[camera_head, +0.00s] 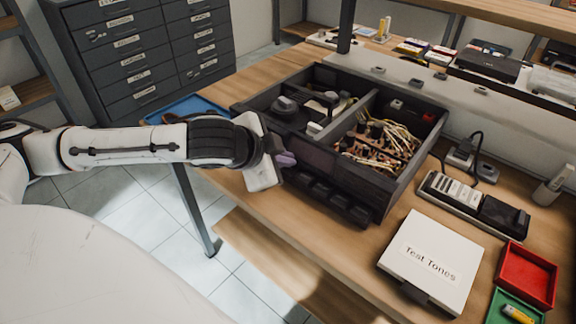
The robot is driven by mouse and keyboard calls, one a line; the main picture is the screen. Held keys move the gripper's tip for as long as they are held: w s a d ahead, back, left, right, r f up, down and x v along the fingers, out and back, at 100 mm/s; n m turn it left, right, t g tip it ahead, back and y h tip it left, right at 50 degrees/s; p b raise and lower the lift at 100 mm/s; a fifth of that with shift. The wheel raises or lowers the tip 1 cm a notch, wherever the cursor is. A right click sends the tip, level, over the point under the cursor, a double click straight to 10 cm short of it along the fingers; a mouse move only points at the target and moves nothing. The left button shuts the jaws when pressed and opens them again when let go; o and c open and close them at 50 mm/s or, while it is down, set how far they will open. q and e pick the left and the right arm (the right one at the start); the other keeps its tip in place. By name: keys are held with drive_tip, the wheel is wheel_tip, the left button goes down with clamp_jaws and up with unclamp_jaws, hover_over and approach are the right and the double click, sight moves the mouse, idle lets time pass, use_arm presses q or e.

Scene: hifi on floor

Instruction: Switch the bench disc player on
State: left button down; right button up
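The bench disc player (372,203) is a wide black unit on the wooden bench, with its top off and wiring, boards and parts showing inside. Dark knobs or buttons line the lower part of its front. My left arm comes in from the left, and my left gripper (284,161) is at the left part of the player's front. A purple-grey piece shows at the gripper's end. I cannot tell whether it touches the panel. The white wrist hides the player's front left corner, and the finger opening is not clear. My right gripper is not in view.
A white case (433,259) marked "Test Tones" lies right of the player. A red tray (526,275), a green tray (512,309) and a battery charger (472,205) are further right. A blue tray (187,109) sits at the bench's left end. Drawers (140,50) stand behind.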

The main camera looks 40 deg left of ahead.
sight(284, 170)
use_arm(q)
drive_tip(key=shift+s+f, duration=0.3)
drive_tip(key=shift+f, duration=0.5)
drive_tip(key=shift+w+a+r+p, duration=0.1)
drive_tip(key=shift+r+p, duration=0.25)
drive_tip(key=shift+p, duration=0.2)
idle(0.4)
drive_tip(key=r+p, duration=0.6)
drive_tip(key=p, duration=0.1)
drive_tip(key=shift+w+r, duration=0.25)
drive_tip(key=shift+r, duration=0.05)
drive_tip(key=shift+f, duration=0.1)
